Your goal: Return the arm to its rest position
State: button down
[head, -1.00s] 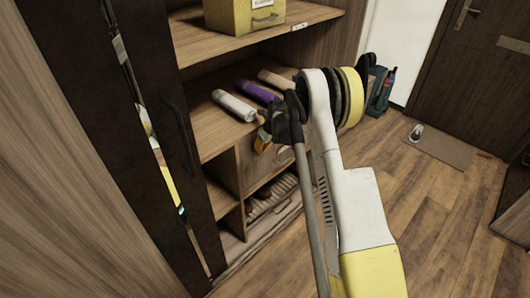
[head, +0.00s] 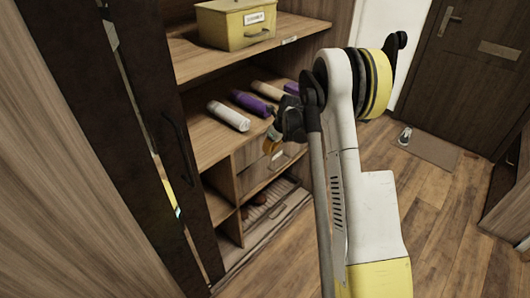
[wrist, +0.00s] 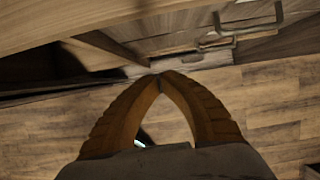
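My gripper (wrist: 160,76) shows in the wrist view as two ridged orange-brown fingers. Their tips meet, and nothing is held between them. In the head view, a little of the gripper (head: 271,146) shows beside my dark wrist, in front of the cabinet's drawer area. Most of it is hidden. My white and yellow arm stands folded, with its elbow high and the wrist hanging on the left side.
An open wooden cabinet (head: 215,125) stands close on the left, with a yellow box (head: 237,27) on its upper shelf.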

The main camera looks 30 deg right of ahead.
jog(key=s+a+r+n+t+h, duration=0.1)
jog(key=s+a+r+n, duration=0.55)
jog(key=r, duration=0.35)
jog(key=s+a+r+n, duration=0.5)
jog(key=s+r+n, duration=0.25)
jog(key=r, duration=0.35)
jog(key=s+a+n+t, duration=0.1)
jog(key=s+a+n, duration=0.2)
jog(key=s+n, duration=0.6)
jog(key=s+a+r+n, duration=0.1)
jog(key=s+a+n, duration=0.3)
jog(key=s+n, duration=0.5)
jog(key=shift+s+a+r+t+h, duration=0.2)
jog(key=shift+s+t+h, duration=0.15)
jog(key=shift+s, duration=0.7)
